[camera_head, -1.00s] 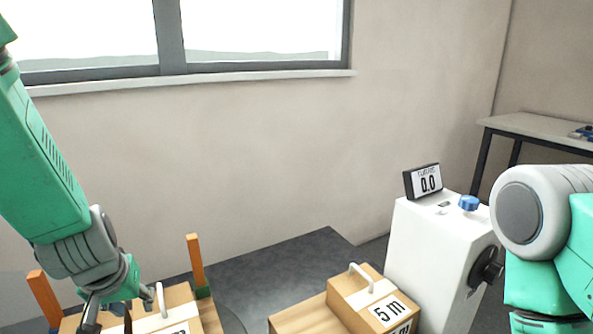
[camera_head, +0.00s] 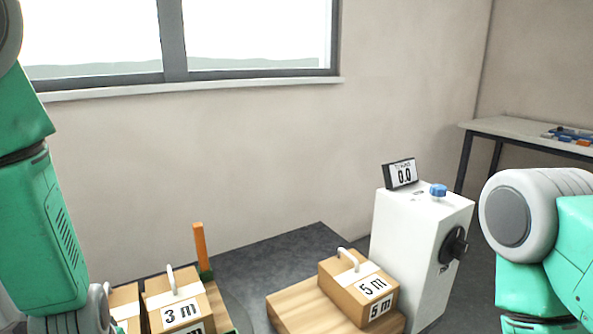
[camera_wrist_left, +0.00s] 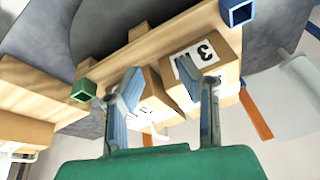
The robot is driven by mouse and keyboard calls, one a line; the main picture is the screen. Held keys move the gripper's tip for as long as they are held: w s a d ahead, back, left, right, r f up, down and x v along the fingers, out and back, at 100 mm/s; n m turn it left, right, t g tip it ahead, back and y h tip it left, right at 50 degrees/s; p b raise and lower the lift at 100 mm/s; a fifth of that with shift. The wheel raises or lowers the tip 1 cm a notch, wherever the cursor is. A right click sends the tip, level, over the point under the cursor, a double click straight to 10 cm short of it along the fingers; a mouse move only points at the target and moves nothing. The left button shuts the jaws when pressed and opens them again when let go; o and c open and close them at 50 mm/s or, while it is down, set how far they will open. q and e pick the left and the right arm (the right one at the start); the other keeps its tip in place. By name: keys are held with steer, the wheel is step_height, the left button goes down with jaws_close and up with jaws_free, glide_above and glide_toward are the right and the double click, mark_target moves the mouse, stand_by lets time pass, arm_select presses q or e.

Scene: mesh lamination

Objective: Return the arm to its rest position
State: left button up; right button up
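My left arm (camera_head: 45,230) comes down along the left edge in the head view, and its gripper is below the frame there. In the left wrist view my left gripper (camera_wrist_left: 165,75) has its two fingers spread apart with nothing held between them. Boxes with number labels, one of them the "3" box (camera_wrist_left: 205,60), lie beyond the fingers. My right arm (camera_head: 545,240) is at the right edge in the head view, bent, and its gripper is out of view.
The 3 m carton (camera_head: 178,300) stands beside another carton (camera_head: 125,306) near an orange post (camera_head: 200,247). A 5 m carton (camera_head: 360,290) rests on a wooden base (camera_head: 305,308). A white machine (camera_head: 415,235) carries a display (camera_head: 400,174) reading 0.0. A table (camera_head: 520,128) stands at the right.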

steer(key=shift+r+p, duration=0.85)
steer(key=shift+r, duration=0.05)
steer(key=shift+c, duration=0.7)
arm_select(q)
steer(key=s+d+f+m+g+h, duration=0.1)
steer(key=s+f, duration=0.6)
steer(key=s, duration=0.3)
steer(key=s+d+f+m+g+h, duration=0.1)
steer(key=s+d+f+m, duration=0.1)
steer(key=s+f, duration=0.5)
steer(key=s, duration=0.3)
steer(key=shift+s+d+g, duration=0.15)
steer(key=shift+s+g, duration=0.15)
steer(key=shift+s, duration=0.05)
arm_select(e)
steer(key=shift+w, duration=0.1)
